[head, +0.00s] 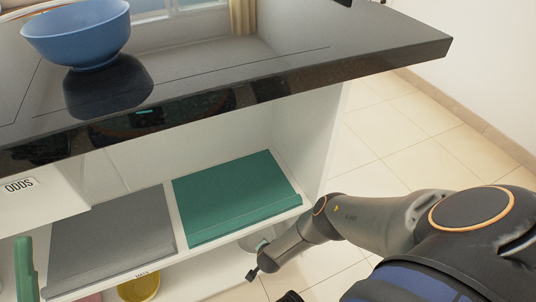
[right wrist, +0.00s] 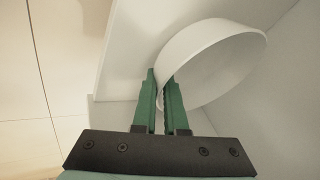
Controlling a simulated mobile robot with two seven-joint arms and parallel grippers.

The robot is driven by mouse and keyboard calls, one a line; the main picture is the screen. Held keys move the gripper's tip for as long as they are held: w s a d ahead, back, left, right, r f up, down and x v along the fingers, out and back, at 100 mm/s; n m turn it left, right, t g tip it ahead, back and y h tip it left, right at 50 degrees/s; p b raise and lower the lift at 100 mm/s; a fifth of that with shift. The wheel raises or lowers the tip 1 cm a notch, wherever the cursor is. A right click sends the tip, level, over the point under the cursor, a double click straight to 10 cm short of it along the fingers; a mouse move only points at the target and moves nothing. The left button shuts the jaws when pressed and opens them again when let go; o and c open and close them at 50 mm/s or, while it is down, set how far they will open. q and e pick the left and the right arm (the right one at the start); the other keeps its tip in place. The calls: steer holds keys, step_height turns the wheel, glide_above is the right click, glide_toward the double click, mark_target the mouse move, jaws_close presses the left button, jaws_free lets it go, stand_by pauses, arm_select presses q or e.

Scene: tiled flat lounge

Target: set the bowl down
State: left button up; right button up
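The right wrist view shows a white bowl (right wrist: 216,58), tilted, with its wall between the green fingers of my right gripper (right wrist: 160,78). The fingers are close together and shut on the wall. In the head view my right arm reaches down to the lower shelf, where part of a pale bowl (head: 250,241) shows below the teal panel; the panel hides the rest. An upright green piece (head: 25,268) at the bottom left looks like a finger of my left gripper; whether that gripper is open cannot be seen. A blue bowl (head: 77,32) stands on the dark countertop (head: 300,62).
A grey panel (head: 115,240) and a teal panel (head: 235,195) lie sloping on the white shelf unit under the countertop. A yellow container (head: 139,288) stands lower down. A label reads ODDS (head: 19,185). Tiled floor (head: 405,140) is clear at the right.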

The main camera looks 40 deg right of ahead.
steer(key=o, duration=0.4)
steer(key=shift+r, duration=0.15)
arm_select(q)
step_height(320, 180, up, 10)
steer(key=a+p, duration=0.1)
steer(key=p, duration=0.7)
steer(key=shift+s+t+p, duration=0.2)
steer(key=shift+t+p, duration=0.2)
arm_select(e)
steer(key=v, duration=1.2)
arm_select(q)
steer(key=shift+a, duration=0.1)
